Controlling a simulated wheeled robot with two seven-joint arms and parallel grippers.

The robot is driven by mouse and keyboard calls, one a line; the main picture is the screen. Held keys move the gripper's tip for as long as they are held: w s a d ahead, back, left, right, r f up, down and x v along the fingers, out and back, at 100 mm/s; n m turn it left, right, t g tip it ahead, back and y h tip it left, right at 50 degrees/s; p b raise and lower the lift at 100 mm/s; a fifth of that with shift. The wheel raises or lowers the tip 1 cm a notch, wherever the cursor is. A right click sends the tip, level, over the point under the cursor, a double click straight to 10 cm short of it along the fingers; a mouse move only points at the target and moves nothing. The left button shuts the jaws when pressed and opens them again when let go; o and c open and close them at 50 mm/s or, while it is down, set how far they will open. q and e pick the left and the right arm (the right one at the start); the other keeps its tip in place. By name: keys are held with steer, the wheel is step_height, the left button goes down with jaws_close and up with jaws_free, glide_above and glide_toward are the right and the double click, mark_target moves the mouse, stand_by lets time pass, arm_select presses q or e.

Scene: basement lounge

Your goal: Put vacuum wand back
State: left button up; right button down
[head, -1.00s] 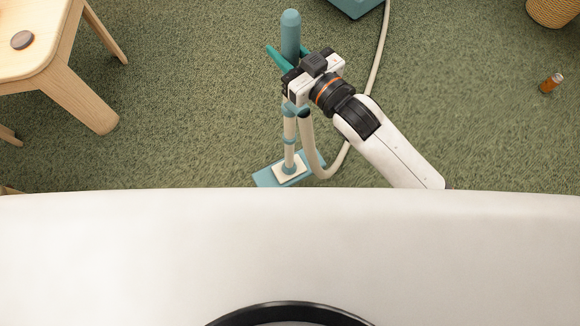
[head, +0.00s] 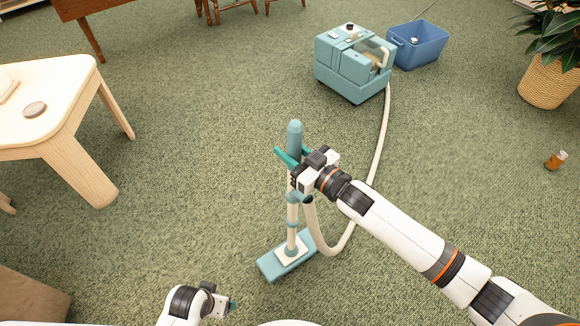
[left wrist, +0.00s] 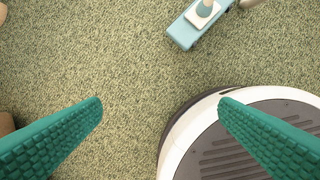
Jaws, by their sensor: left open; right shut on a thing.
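The vacuum wand (head: 293,215) stands nearly upright on the carpet, with a teal rounded grip on top and a flat teal floor head (head: 273,265) at its foot. My right gripper (head: 293,160) is shut on the wand just below the grip. A beige hose runs from the wand to the teal vacuum body (head: 352,65), which stands farther back. My left gripper (head: 230,304) is low at the bottom of the head view, apart from the wand. In the left wrist view its green fingers (left wrist: 160,104) are spread and empty, and the floor head shows at the top.
A blue bin (head: 418,46) stands beside the vacuum body. A light wooden table (head: 60,85) is at the left and a plant in a woven basket (head: 548,82) at the right. A small orange bottle (head: 556,160) is on the carpet. The hose (head: 378,150) curves across the floor.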

step_height(320, 180, down, 3)
steer(key=shift+r+b, duration=0.1)
steer(key=shift+b, duration=0.35)
arm_select(q)
steer(key=shift+w+r, duration=0.15)
steer(key=shift+r, duration=0.9)
steer(key=shift+w+r, duration=0.1)
steer(key=shift+r, duration=0.95)
arm_select(e)
steer(key=shift+f, duration=0.55)
steer(key=c, duration=1.1)
jaws_free()
steer(key=shift+f, duration=0.2)
arm_select(q)
steer(key=shift+r, duration=0.1)
arm_select(e)
steer(key=shift+o, duration=0.2)
steer(key=shift+r, duration=0.1)
steer(key=shift+s+d, duration=0.2)
arm_select(q)
steer(key=f, duration=0.2)
steer(key=f+p, duration=0.1)
steer(key=s+f, duration=0.1)
steer(key=f, duration=0.1)
steer(key=shift+f, duration=0.35)
arm_select(e)
steer(key=v, duration=1.1)
steer(key=shift+s+d, duration=0.15)
steer(key=shift+s, duration=0.05)
